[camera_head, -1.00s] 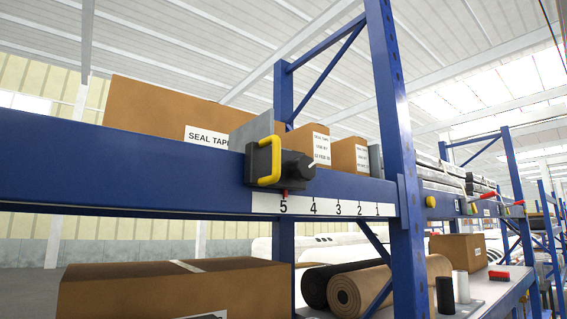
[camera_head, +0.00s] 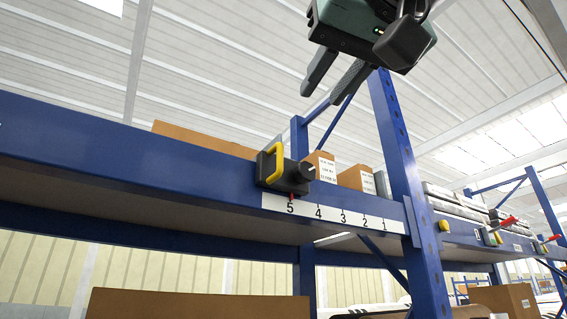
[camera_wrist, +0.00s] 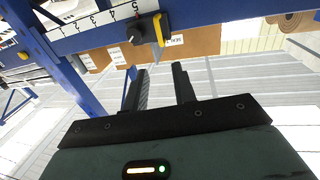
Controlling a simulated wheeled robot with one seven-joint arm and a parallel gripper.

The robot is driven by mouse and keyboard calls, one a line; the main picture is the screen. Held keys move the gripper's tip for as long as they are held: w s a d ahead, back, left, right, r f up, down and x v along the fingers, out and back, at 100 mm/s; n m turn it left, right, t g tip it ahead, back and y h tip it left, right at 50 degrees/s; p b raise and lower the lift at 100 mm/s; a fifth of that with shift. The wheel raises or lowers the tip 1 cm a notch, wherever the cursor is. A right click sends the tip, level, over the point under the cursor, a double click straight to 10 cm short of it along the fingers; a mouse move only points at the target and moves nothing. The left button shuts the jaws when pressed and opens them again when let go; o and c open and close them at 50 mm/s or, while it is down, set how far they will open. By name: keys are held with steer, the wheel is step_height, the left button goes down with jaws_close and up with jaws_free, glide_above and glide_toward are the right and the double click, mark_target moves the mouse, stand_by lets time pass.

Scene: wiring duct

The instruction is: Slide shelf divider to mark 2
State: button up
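The shelf divider's slider block (camera_head: 285,168), black with a yellow handle (camera_head: 276,164) and a dark knob, sits on the blue beam. Its red pointer is at 5 on the white number scale (camera_head: 340,217), which runs 5 to 1 from left to right. Mark 2 (camera_head: 364,222) is to the right of the block. My gripper (camera_head: 333,82) is above the beam, up and right of the block, with its fingers apart and nothing between them. The wrist view, which is upside down, shows the fingers (camera_wrist: 160,80) apart from the slider block (camera_wrist: 146,32). The divider plate is hardly visible.
A blue upright post (camera_head: 401,150) stands right of the scale. Cardboard boxes (camera_head: 355,178) sit on the shelf behind the beam. Another large box (camera_head: 195,303) is below. The space in front of the beam looks clear.

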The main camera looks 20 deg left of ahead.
mark_target(281, 149)
steer(key=p+x, duration=0.5)
steer(key=x, duration=1.1)
steer(key=shift+w+a, duration=0.25)
steer(key=shift+a, duration=0.1)
jaws_close()
